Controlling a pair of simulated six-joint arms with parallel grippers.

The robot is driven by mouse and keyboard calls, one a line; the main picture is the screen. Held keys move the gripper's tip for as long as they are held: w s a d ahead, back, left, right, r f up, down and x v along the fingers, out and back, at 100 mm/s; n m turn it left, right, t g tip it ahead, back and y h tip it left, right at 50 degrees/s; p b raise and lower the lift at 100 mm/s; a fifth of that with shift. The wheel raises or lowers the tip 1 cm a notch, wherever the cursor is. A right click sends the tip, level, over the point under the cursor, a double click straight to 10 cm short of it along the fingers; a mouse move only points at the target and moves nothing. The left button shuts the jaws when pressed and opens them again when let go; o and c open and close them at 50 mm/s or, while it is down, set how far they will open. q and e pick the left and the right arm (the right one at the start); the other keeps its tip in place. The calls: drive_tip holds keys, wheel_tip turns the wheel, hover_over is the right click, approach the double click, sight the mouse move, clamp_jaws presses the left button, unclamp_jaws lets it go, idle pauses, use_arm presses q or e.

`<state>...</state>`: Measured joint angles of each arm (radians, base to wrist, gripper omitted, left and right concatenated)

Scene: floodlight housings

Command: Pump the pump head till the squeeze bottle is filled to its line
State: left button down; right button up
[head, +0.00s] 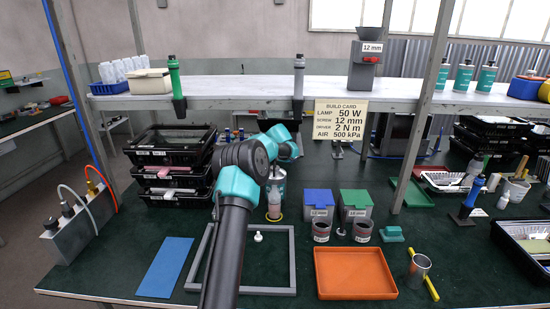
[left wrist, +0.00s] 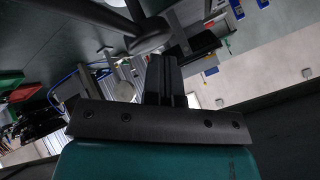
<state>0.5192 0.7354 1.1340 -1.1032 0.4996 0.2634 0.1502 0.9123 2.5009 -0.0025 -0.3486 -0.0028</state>
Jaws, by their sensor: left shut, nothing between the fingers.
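The squeeze bottle (head: 274,204) seems to be the small translucent one with pinkish contents, upright on a yellow ring just below my left wrist in the head view. Its line cannot be made out. A larger pale bottle (head: 279,185) stands right behind it, its top covered by my wrist, so the pump head is hidden in the head view. My left gripper (left wrist: 168,75) is shut and empty in the left wrist view. A dark rounded part with bars (left wrist: 150,36) shows just beyond its fingertips; I cannot tell what it is or whether they touch. My right gripper is not in view.
A grey frame (head: 265,291) lies on the table with a small white cap (head: 258,237) inside. Stacked black trays (head: 172,157) stand left.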

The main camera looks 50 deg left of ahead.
use_arm(q)
drive_tip(key=shift+f, duration=0.95)
idle(0.9)
drive_tip(key=shift+r, duration=1.65)
drive_tip(key=shift+r, duration=0.1)
drive_tip(key=shift+r, duration=2.45)
